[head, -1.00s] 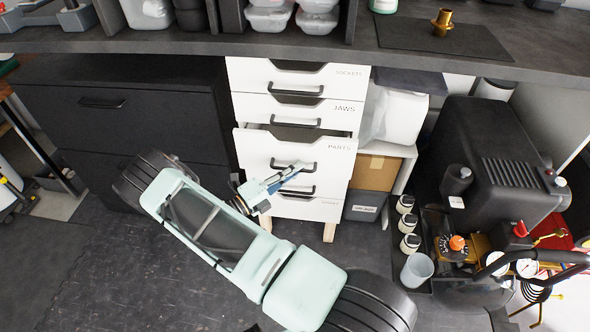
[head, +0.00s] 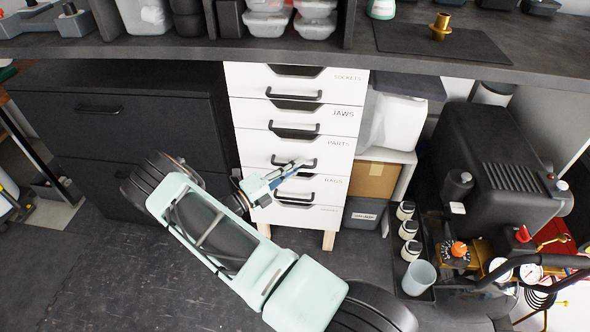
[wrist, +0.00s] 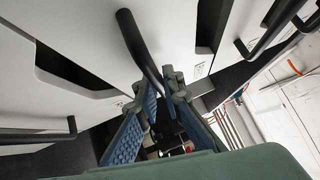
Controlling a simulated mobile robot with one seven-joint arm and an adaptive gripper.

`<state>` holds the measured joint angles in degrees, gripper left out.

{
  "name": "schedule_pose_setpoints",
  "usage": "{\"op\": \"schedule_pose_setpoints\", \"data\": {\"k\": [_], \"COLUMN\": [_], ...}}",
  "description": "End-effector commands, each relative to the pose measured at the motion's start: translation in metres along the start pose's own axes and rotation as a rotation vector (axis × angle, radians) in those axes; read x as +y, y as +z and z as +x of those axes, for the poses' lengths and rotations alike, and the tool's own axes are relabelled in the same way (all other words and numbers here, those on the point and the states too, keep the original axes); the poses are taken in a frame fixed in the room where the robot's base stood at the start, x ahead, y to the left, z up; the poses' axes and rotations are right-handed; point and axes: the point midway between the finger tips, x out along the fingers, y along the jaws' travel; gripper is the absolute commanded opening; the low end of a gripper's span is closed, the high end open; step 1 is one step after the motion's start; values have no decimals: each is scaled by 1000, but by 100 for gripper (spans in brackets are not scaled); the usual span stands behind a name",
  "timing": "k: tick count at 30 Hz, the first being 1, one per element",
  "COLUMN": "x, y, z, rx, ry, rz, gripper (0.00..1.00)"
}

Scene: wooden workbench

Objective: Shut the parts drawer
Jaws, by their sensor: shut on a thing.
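The parts drawer (head: 328,157) is the white front marked PARTS, third from the top in the cabinet under the bench. Its front looks level with the fronts above and below, with no open gap showing in the head view. My gripper (head: 299,164) is at its black bar handle. In the wrist view my gripper (wrist: 155,88) has its two blue-padded fingers on either side of the handle (wrist: 138,45), shut on it. The part of the handle between the fingers is partly hidden.
The drawers marked SOCKETS (head: 331,85), JAWS (head: 330,122) and RAGS (head: 325,190) also look shut. The bench top (head: 480,55) overhangs the cabinet. A dark cabinet (head: 150,135) stands left; a black compressor (head: 495,155) and cups stand right.

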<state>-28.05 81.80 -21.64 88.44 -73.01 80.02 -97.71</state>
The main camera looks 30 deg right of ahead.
Motion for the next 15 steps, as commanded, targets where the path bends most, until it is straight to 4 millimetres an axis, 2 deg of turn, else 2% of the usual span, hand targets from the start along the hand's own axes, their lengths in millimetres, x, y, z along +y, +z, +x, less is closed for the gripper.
{"op": "schedule_pose_setpoints", "data": {"k": [1, 6, 15], "x": [-1, -1, 0], "y": [5, 4, 3], "z": [2, 2, 1], "rx": [-11, -10, -7], "ry": [1, 0, 0], "rz": [4, 4, 3], "gripper": [8, 26, 26]}}
